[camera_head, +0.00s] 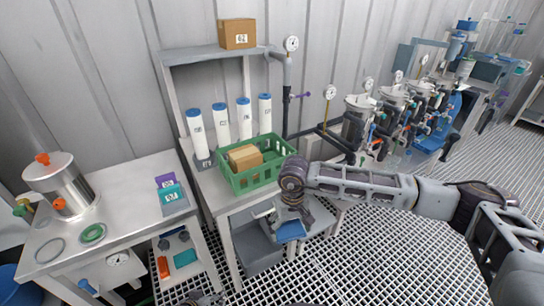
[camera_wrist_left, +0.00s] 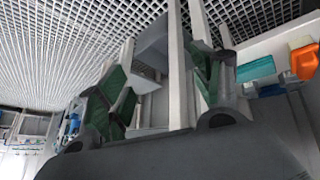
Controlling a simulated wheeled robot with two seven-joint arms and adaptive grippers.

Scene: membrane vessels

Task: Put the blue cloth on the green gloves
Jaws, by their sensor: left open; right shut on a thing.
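My right gripper (camera_head: 279,211) is shut on the blue cloth (camera_head: 290,231), which hangs below the fingers in front of the middle bench, above the grated floor. A flat teal-green item (camera_head: 185,258), which looks like the green gloves, lies on the lower shelf of the left table. It also shows in the left wrist view (camera_wrist_left: 256,68). The cloth is up and to the right of it in the head view, well apart. My left gripper (camera_wrist_left: 163,82) is open and empty; only a dark part of it shows at the bottom edge of the head view.
An orange item (camera_head: 163,267) lies beside the green item on the shelf. The middle bench holds a green crate (camera_head: 262,182) with a brown box (camera_head: 244,157) and several white cylinders. A grey bin (camera_head: 258,247) stands below. The grated floor (camera_head: 380,262) at right is clear.

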